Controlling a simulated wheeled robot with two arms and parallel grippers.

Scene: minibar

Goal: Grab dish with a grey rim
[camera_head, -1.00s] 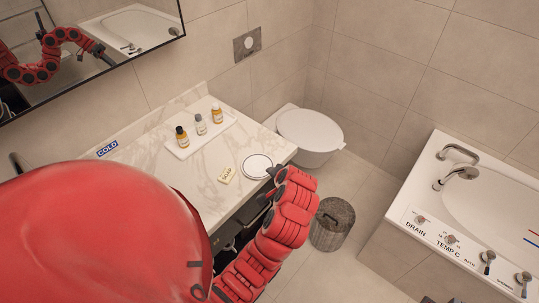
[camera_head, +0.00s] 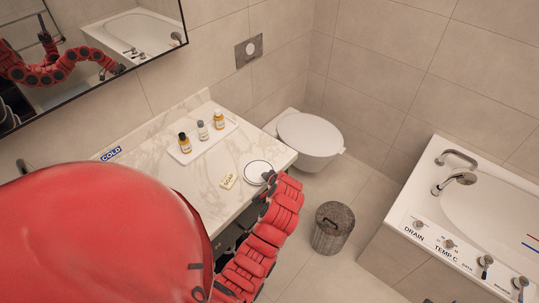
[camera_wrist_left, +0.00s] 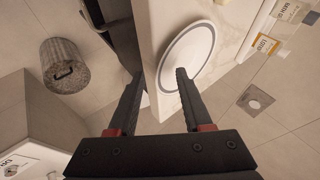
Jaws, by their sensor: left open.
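The dish with a grey rim (camera_head: 257,173) is a flat, round white plate lying at the right front corner of the marble counter. It is large in the left wrist view (camera_wrist_left: 190,52), at the counter's edge. My left gripper (camera_wrist_left: 160,75) is open and empty. In that view one fingertip overlaps the dish's near rim and the other shows against the counter's edge side; I cannot tell whether either touches. In the head view my red left arm ends beside the dish, and its dark gripper (camera_head: 268,179) is partly hidden. My right gripper is not in view.
A soap bar (camera_head: 228,181) lies left of the dish on the counter (camera_head: 200,180). A white tray (camera_head: 176,156) with small bottles stands behind. The toilet (camera_head: 310,136) is beyond the counter's right end, and a bin (camera_head: 332,231) stands on the floor.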

